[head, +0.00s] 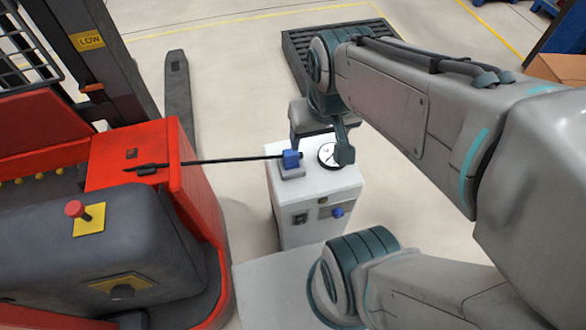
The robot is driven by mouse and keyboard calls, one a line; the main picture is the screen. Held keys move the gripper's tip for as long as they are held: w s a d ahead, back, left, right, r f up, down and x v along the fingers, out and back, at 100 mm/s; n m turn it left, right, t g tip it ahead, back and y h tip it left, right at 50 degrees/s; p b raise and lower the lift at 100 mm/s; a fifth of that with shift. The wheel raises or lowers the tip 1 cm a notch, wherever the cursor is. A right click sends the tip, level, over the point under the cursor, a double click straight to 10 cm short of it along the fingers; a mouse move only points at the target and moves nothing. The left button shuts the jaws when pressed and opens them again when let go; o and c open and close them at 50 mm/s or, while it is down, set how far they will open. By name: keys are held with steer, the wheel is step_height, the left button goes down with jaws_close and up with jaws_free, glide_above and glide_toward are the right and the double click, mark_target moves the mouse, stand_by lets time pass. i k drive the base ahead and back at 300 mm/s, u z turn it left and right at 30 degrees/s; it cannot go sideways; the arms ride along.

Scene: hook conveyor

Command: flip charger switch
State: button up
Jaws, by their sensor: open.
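The charger (310,232) is a white box standing on the floor in the middle of the head view. Its front face carries a small dark square fitting (300,218) and a blue round knob (338,212). I cannot tell for sure which fitting is the switch, nor its position. On its top are a blue plug (291,158) with a black cable and a round white dial (327,155), partly covered by my gripper. My gripper (322,150) is open and empty, pointing down over the charger's top, with one finger near the plug and one beside the dial.
A red forklift (128,150) stands close on the left, and the black cable (230,160) runs from it to the plug. A dark slatted pallet (295,55) lies behind the charger. A box (558,67) is at the top right.

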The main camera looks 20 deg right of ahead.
mark_target(300, 221)
steer(key=u, duration=2.3)
steer(key=k, duration=1.2)
steer(key=z, duration=2.15)
